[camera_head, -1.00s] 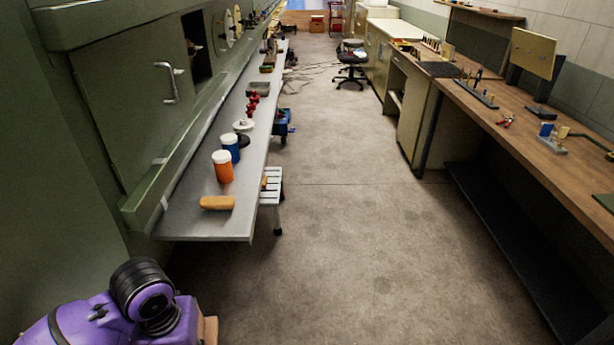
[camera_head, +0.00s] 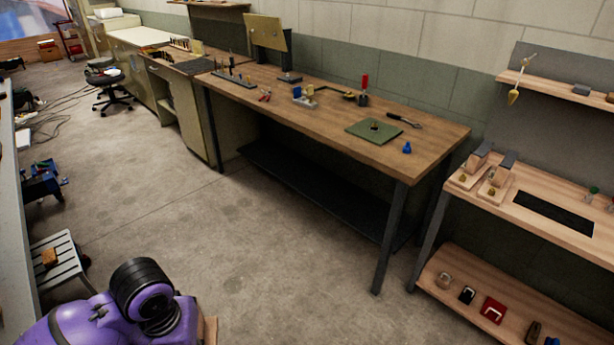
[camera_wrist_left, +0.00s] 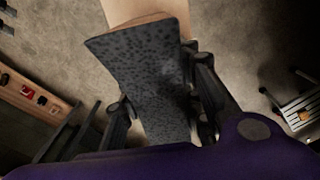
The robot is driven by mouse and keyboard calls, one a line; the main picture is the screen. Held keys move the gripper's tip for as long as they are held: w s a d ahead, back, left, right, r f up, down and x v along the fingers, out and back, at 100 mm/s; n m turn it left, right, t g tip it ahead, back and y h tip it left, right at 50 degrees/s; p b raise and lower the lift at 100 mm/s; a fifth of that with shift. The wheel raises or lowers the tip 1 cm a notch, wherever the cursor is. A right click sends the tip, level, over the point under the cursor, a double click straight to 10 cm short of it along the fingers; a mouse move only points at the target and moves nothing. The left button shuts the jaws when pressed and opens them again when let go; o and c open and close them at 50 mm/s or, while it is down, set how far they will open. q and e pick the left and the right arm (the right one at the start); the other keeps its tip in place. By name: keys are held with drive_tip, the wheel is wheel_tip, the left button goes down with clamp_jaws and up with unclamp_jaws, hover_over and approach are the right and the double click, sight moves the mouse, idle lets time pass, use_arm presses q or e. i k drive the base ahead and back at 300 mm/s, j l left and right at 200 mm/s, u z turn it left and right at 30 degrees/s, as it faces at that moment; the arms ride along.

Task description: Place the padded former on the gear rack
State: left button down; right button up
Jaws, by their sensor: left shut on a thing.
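The padded former (camera_wrist_left: 140,70) fills the middle of the left wrist view. It has a dark grey speckled pad over a tan wooden body. My left gripper (camera_wrist_left: 160,100) is shut on it, with a black finger on each side. In the head view a sliver of the tan former (camera_head: 210,330) shows behind my purple arm; the gripper itself is hidden there. A wooden shelf unit (camera_head: 560,232) stands at the right, with blocks on top and small items below. I cannot tell whether it is the gear rack. My right gripper is not in view.
A long wooden workbench (camera_head: 330,120) with dark legs runs along the wall and holds tools and a green mat (camera_head: 373,132). A slatted stool (camera_head: 55,262) stands at the left beside a grey bench edge. The concrete floor (camera_head: 190,215) between is clear.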

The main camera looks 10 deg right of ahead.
sight(553, 212)
drive_tip(key=z, duration=1.45)
drive_tip(key=i+l+z, duration=0.2)
drive_tip(key=i, duration=0.25)
drive_tip(key=i+l+z, duration=0.15)
drive_tip(key=i, duration=0.3)
drive_tip(key=i+l, duration=0.2)
drive_tip(key=i, duration=0.2)
drive_tip(key=i+l, duration=0.15)
drive_tip(key=i, duration=0.25)
drive_tip(key=i+l, duration=0.2)
drive_tip(key=i, duration=0.2)
drive_tip(key=i+l, duration=0.15)
drive_tip(key=i, duration=0.25)
